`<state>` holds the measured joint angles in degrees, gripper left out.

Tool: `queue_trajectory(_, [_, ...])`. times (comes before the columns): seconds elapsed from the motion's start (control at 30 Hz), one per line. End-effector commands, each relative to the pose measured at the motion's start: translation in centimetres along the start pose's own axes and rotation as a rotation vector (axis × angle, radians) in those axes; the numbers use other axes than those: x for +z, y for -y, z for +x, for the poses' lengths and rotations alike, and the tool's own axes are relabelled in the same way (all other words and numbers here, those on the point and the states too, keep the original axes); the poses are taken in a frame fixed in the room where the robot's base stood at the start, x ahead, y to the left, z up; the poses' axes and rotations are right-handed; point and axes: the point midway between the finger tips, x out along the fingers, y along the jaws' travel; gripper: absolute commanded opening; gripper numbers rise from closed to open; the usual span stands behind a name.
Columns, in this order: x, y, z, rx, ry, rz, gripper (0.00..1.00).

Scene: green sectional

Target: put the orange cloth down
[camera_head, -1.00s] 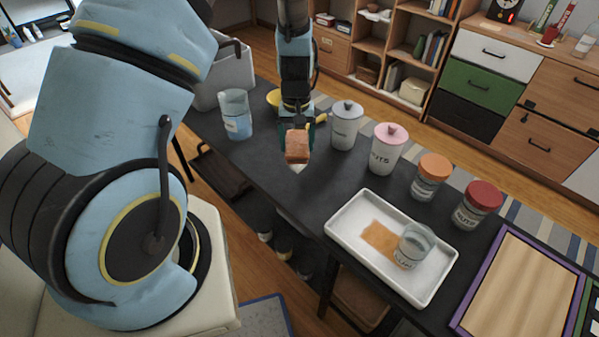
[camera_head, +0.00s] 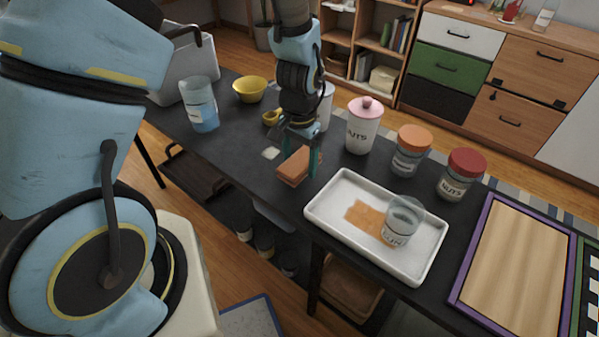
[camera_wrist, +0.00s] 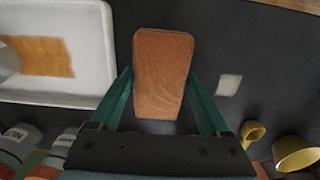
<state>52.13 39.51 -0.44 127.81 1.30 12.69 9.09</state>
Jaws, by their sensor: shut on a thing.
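The orange cloth (camera_head: 294,165) looks like a thick orange-brown block. It also shows in the wrist view (camera_wrist: 163,60). My gripper (camera_head: 298,158) is shut on it, with one teal finger against each side, as the wrist view (camera_wrist: 160,78) shows. The cloth is low over the dark table (camera_head: 240,133), near its front edge and left of the white tray. I cannot tell whether its underside touches the table.
The white tray (camera_head: 327,210) holds a flat orange patch (camera_head: 368,218) and a glass (camera_head: 402,222). Several lidded jars, including a pink-lidded one (camera_head: 363,127), stand along the back. A small pale square (camera_head: 271,153), a yellow bowl (camera_head: 250,89) and a pitcher (camera_head: 200,105) are to the left.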

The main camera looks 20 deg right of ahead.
Motion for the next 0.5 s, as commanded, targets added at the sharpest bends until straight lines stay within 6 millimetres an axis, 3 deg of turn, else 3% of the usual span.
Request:
queue_trajectory(0.3, [0.0, 0.0, 3.6, 0.0, 0.002, -0.001, 0.28])
queue_trajectory(0.5, [0.0, 0.0, 4.3, 0.0, -0.001, -0.002, 0.28])
